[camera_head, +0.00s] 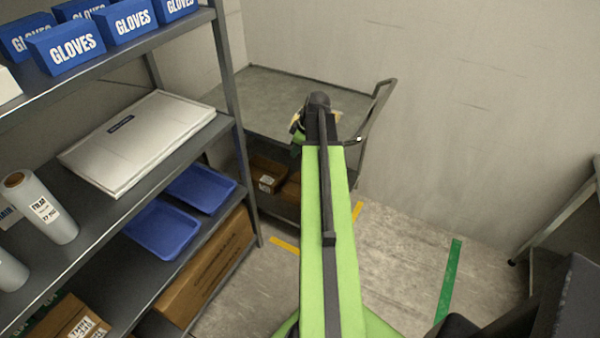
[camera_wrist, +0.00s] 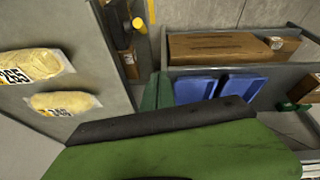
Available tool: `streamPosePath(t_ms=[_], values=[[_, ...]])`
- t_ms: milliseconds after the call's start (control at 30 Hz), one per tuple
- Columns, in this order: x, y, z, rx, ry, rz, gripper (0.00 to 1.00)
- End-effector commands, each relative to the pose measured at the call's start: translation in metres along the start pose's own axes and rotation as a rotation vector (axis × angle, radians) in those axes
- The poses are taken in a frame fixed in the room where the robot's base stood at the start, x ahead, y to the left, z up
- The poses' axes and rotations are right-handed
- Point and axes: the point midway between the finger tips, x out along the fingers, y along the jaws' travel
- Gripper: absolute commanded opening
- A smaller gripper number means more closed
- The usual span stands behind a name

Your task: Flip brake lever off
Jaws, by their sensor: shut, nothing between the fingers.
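No brake lever can be made out for certain. In the wrist view a small yellow piece with a rounded end (camera_wrist: 138,22) shows beside the cart's edge; it is too small to tell what it is. The grey cart (camera_head: 270,95) stands against the back wall in the head view, with a tubular handle (camera_head: 375,115) on its right. My arm reaches out over the cart's front edge.
A shelf rack (camera_head: 228,70) stands at the left with glove boxes (camera_head: 75,47), blue trays (camera_head: 160,230) and cardboard boxes. Yellow packs (camera_wrist: 35,65) lie on the cart top. Free floor (camera_head: 410,250) lies to the right. A dark frame (camera_head: 560,215) stands at the right edge.

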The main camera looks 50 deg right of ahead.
Motion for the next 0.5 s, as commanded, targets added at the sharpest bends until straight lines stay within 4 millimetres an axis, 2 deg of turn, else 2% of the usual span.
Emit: streamPosePath(t_ms=[33,100,500], values=[[-0.0030,0.0104,0.0107,-0.008,0.006,0.011,0.00],[-0.0054,0.0157,0.0170,-0.020,0.011,0.018,0.00],[-0.0022,0.0156,0.0187,-0.023,0.011,0.019,0.00]])
